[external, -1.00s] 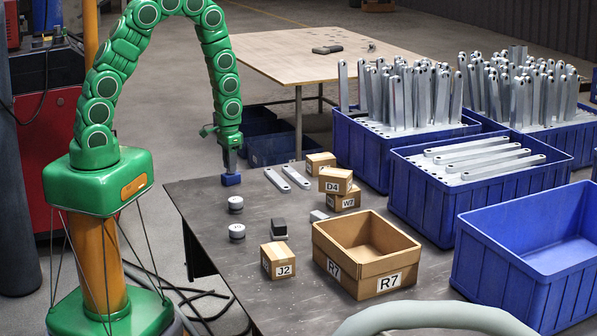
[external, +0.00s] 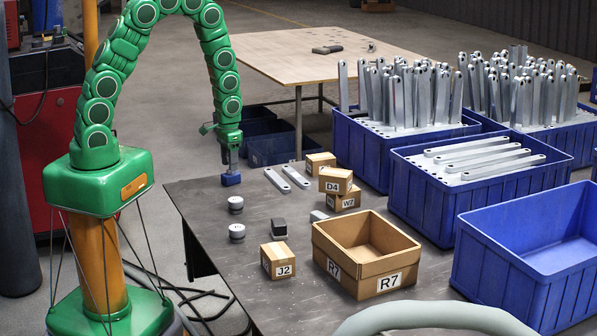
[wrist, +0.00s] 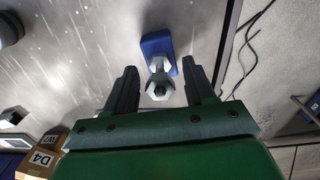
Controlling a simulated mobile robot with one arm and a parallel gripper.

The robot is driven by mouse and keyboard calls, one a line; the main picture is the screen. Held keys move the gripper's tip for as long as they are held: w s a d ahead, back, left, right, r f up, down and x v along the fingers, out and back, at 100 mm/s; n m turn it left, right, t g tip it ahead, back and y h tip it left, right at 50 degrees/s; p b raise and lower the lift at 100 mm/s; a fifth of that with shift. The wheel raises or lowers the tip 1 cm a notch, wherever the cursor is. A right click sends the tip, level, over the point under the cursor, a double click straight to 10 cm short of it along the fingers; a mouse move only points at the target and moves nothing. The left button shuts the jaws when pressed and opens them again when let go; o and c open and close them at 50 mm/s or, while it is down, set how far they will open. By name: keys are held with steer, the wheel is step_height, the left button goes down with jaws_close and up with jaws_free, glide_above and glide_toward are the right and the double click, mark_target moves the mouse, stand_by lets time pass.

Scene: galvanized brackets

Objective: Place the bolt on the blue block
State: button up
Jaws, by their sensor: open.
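In the external view the bolt is hard to make out from my fingers. My gripper (external: 229,161) is open, pointing down just above the block. In the wrist view its two fingers are spread on either side of the bolt, with a visible gap at each side.
Flat silver brackets (external: 287,178) lie right of the block. Small cartons, such as J2 (external: 278,260), an open R7 box (external: 334,268) and round grey pieces (external: 236,204) stand on the table. Blue crates (external: 415,200) line its right side. The table edge is close by the block.

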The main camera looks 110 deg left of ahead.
step_height(320, 180, up, 11)
steer(key=shift+r, duration=0.1)
stand_by(0.6)
steer(key=shift+r, duration=0.1)
steer(key=d+r+m, duration=0.3)
steer(key=d+r, duration=0.3)
steer(key=d, duration=0.5)
steer(key=d+r+m, duration=0.2)
steer(key=d+r, duration=0.5)
steer(key=d, duration=0.4)
steer(key=s+d+r+m+g, duration=0.1)
steer(key=s+d+r+m, duration=0.1)
steer(key=s+d, duration=0.4)
steer(key=s+d+r+m, duration=0.3)
steer(key=s+d+r, duration=0.1)
steer(key=s+d, duration=0.3)
steer(key=shift+d+r+g, duration=0.3)
steer(key=shift+d+g, duration=0.1)
steer(key=shift+d, duration=0.3)
